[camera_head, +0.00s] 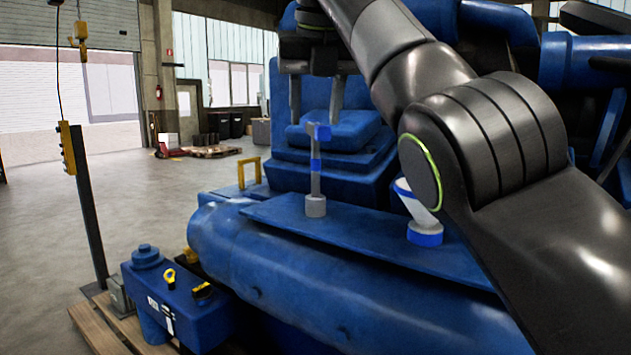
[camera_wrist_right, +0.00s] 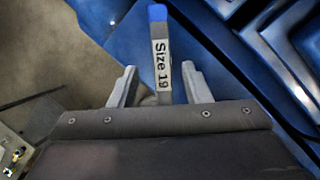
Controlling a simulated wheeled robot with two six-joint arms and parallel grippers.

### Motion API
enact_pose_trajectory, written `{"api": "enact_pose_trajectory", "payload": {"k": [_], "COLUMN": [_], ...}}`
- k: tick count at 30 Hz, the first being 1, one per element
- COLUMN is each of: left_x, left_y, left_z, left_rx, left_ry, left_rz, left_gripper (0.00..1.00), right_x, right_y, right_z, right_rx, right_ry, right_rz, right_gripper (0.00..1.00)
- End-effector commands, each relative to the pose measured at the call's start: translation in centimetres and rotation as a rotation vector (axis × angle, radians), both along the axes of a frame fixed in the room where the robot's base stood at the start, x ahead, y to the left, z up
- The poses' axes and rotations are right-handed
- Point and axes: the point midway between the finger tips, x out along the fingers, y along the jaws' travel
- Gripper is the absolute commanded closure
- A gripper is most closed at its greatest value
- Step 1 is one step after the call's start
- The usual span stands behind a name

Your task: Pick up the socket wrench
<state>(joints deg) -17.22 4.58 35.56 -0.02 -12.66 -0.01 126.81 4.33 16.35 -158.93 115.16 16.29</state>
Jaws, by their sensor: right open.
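The socket wrench (camera_head: 315,180) stands upright on the blue engine ledge, with a grey round foot, a grey shaft with a blue band and a blue piece at its top. In the right wrist view the wrench (camera_wrist_right: 161,62) shows a grey handle marked "Size 19" with a blue end. My right gripper (camera_head: 316,108) is open, pointing down over the top of the wrench. In the wrist view the handle passes between the two fingers (camera_wrist_right: 160,88), with a gap on both sides. My left gripper is in neither view.
A white and blue cup-like piece (camera_head: 424,236) stands to the right on the same blue ledge (camera_head: 365,236), partly behind my right arm. Blue engine blocks (camera_head: 335,140) rise close behind the wrench. A blue tank (camera_head: 190,305) stands lower left. Open floor lies at the left.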

Motion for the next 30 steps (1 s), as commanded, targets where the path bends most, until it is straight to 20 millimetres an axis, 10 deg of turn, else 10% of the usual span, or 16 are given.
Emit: {"api": "enact_pose_trajectory", "payload": {"k": [13, 23, 30], "left_x": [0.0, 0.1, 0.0], "left_y": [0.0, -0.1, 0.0], "left_z": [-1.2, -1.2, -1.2], "left_rx": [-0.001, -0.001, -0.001], "left_ry": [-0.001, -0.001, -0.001], "left_rz": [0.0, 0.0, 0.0], "left_gripper": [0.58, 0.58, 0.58], "right_x": [1.2, 1.2, 1.2], "right_y": [0.0, 0.0, 0.0], "right_z": [-2.9, -2.9, -2.9], "right_rx": [0.0, 0.0, 0.0], "right_ry": [0.0, 0.001, -0.001], "right_rz": [0.0, 0.0, 0.0], "right_gripper": [0.58, 1.0, 1.0]}}
